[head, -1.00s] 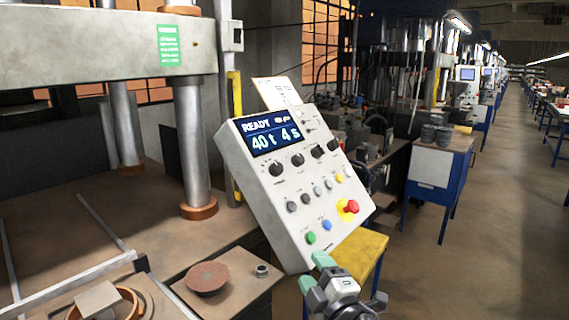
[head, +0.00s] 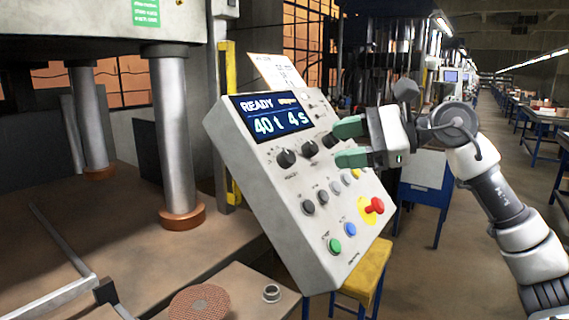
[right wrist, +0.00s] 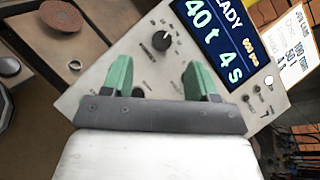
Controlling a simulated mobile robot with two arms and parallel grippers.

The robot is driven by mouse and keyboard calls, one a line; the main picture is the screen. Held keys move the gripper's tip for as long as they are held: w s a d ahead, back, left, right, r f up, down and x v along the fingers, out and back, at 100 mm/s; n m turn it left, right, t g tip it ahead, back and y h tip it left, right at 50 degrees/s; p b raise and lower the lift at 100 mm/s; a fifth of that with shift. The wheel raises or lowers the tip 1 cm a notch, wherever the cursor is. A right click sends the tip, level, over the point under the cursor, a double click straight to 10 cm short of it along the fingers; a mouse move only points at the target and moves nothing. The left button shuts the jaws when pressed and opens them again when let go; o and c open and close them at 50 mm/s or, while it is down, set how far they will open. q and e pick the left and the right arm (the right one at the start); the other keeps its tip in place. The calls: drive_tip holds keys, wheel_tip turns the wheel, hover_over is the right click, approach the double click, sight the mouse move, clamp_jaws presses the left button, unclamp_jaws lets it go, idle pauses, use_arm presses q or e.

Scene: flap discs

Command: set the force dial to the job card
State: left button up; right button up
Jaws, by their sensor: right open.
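The control panel (head: 300,205) is a tilted light-grey box with a blue screen (head: 273,119) reading READY, 40 t, 4 s. Below it is a row of black knobs. My right gripper (head: 338,144) is open and empty, in front of the panel's upper right. Its green fingers overlap the right-hand knobs. My left gripper is out of view.
Coloured buttons and a red emergency button (head: 375,205) sit on the panel's lower part. A press column (head: 172,135) stands at left. A flap disc (head: 199,303) and a small metal ring (head: 271,293) lie on the bench. A yellow stool (head: 372,268) stands below the panel.

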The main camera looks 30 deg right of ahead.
sight(290, 156)
drive_tip(key=shift+h, duration=0.6)
drive_tip(key=p+x, duration=0.2)
drive_tip(key=x, duration=0.2)
drive_tip(key=p+x, duration=0.1)
drive_tip(key=x, duration=0.3)
drive_tip(key=shift+w+d+p, duration=0.2)
drive_tip(key=shift+w+p, duration=0.05)
drive_tip(key=shift+p, duration=0.1)
drive_tip(key=shift+w+a+f, duration=0.2)
drive_tip(key=shift+w+a, duration=0.1)
drive_tip(key=shift+w, duration=0.05)
drive_tip(key=c, duration=0.9)
